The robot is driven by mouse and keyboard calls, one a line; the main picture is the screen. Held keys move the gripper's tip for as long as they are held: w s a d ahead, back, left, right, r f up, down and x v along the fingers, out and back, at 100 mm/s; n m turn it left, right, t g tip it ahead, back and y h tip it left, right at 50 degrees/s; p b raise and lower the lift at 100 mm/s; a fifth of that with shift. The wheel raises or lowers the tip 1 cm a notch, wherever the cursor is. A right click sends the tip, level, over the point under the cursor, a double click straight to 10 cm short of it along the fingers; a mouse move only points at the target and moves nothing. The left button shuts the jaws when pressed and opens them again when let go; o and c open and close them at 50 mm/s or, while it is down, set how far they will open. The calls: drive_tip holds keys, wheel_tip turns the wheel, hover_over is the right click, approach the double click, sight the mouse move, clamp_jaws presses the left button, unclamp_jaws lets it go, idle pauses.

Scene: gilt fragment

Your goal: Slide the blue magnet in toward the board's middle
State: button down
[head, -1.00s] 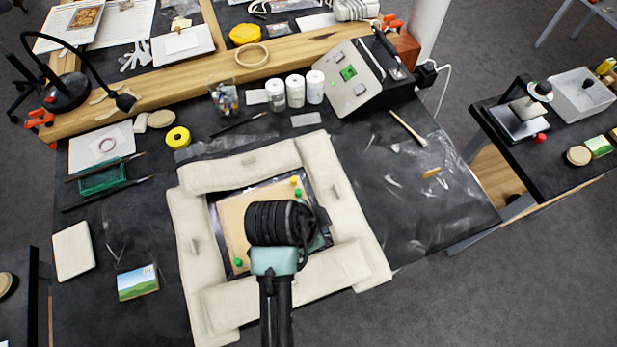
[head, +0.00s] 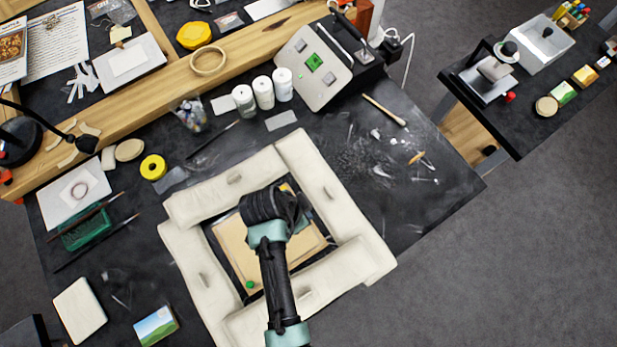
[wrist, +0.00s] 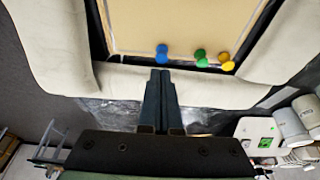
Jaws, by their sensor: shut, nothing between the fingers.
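The tan board (head: 232,250) lies inside a ring of cream cushions, partly covered by my arm in the head view; it also shows in the wrist view (wrist: 180,22). The blue magnet (wrist: 162,52) sits near the board's edge in the wrist view and is hidden behind my arm in the head view. My gripper (wrist: 160,74) is shut and empty, its fingertips just below the blue magnet in the picture. I cannot tell whether they touch it.
A green magnet (wrist: 200,57) and a yellow magnet (wrist: 227,63) sit right of the blue one. Another green magnet (head: 250,285) is at the board's near corner. Cream cushions (head: 222,187) surround the board. White bottles (head: 263,92) and a grey device (head: 314,66) stand beyond.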

drive_tip(key=shift+x, duration=1.45)
drive_tip(key=s+a, duration=0.1)
drive_tip(key=a, duration=0.1)
drive_tip(key=s+a+p, duration=0.1)
drive_tip(key=s+a, duration=0.1)
drive_tip(key=shift+s+a, duration=0.3)
drive_tip(key=shift+a, duration=0.05)
drive_tip(key=shift+r, duration=0.1)
